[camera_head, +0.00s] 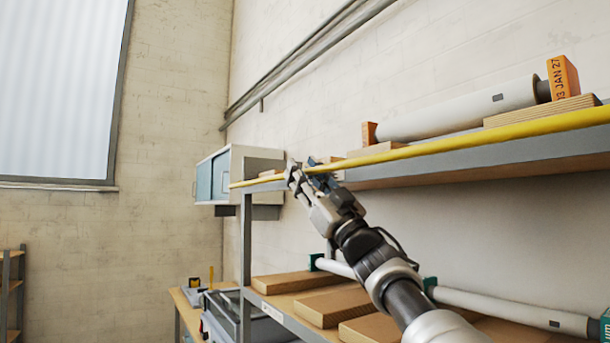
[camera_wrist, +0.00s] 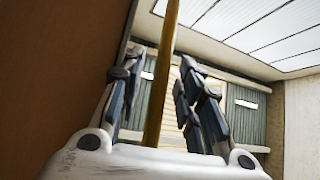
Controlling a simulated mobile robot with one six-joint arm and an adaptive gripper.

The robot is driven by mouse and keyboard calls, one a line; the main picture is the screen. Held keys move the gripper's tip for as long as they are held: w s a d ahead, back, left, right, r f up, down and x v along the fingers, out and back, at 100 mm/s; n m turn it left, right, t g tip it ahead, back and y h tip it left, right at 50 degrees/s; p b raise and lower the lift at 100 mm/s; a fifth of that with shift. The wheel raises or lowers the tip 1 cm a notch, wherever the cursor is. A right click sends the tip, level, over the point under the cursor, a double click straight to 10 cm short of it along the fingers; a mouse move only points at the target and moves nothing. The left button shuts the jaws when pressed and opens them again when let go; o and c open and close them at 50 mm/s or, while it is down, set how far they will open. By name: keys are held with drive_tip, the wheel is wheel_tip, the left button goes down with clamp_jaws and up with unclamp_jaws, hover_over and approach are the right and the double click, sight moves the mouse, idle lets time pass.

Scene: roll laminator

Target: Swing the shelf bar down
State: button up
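The shelf bar (camera_head: 500,133) is a long yellow bar along the front edge of the upper shelf (camera_head: 480,157). It slants up to the right in the head view. My gripper (camera_head: 302,166) is at the bar toward its far left part. In the wrist view the bar (camera_wrist: 158,110) runs lengthwise between the two fingers of my gripper (camera_wrist: 161,64). The fingers stand apart, one on each side of it, with visible gaps. I cannot tell how deep the bar sits between them. The bar's near end is out of frame.
The lower shelf holds wooden boards (camera_head: 335,304) and another roll (camera_head: 510,307). A white wall cabinet (camera_head: 233,166) hangs beyond the shelf's far end. Open air lies left of the shelf front.

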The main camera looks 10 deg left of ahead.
drive_tip(key=v, duration=1.2)
drive_tip(key=shift+d, duration=0.1)
idle(0.4)
